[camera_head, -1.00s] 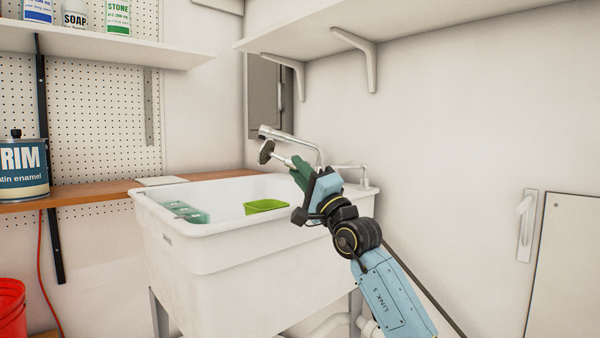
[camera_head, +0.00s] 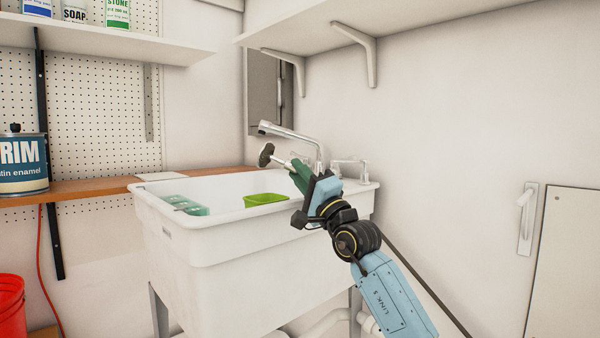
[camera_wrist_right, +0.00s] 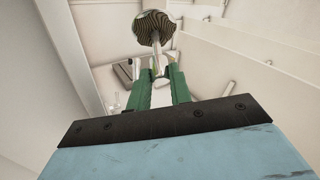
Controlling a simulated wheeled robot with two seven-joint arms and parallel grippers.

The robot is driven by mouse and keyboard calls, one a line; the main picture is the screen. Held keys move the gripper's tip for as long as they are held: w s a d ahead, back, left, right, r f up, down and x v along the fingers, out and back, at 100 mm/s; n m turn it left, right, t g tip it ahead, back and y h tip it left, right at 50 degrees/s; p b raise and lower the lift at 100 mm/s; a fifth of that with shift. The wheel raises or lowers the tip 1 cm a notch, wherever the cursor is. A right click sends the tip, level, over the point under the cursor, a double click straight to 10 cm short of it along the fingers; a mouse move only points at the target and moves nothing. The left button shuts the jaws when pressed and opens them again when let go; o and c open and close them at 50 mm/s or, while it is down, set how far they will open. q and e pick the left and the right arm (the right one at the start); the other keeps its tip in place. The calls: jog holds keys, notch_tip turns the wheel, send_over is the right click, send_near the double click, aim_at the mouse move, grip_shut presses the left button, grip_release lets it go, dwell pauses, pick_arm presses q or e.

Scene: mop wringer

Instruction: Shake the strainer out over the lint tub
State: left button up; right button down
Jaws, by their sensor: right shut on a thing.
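The strainer (camera_head: 266,155) is a small round dark mesh disc on a pale stem. My right gripper (camera_head: 299,172) is shut on the stem and holds the strainer up above the sink, in front of the faucet. In the right wrist view the strainer's striped mesh head (camera_wrist_right: 153,28) sits beyond the green fingertips (camera_wrist_right: 160,76), with the stem between them. A green tub (camera_head: 264,199), open at the top, is at the sink's right side, below and left of the gripper. I cannot tell for sure that it is the lint tub. My left gripper is out of view.
The white utility sink (camera_head: 215,245) has a chrome faucet (camera_head: 290,134) behind the gripper. A translucent green tray (camera_head: 186,205) is at its left. A wooden shelf (camera_head: 95,190) holds a paint can (camera_head: 22,165). A red bucket (camera_head: 11,308) stands lower left.

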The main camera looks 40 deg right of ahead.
notch_tip(320, 180, up, 2)
jog(key=shift+r+p, duration=0.1)
jog(key=shift+p, duration=0.65)
dwell(0.8)
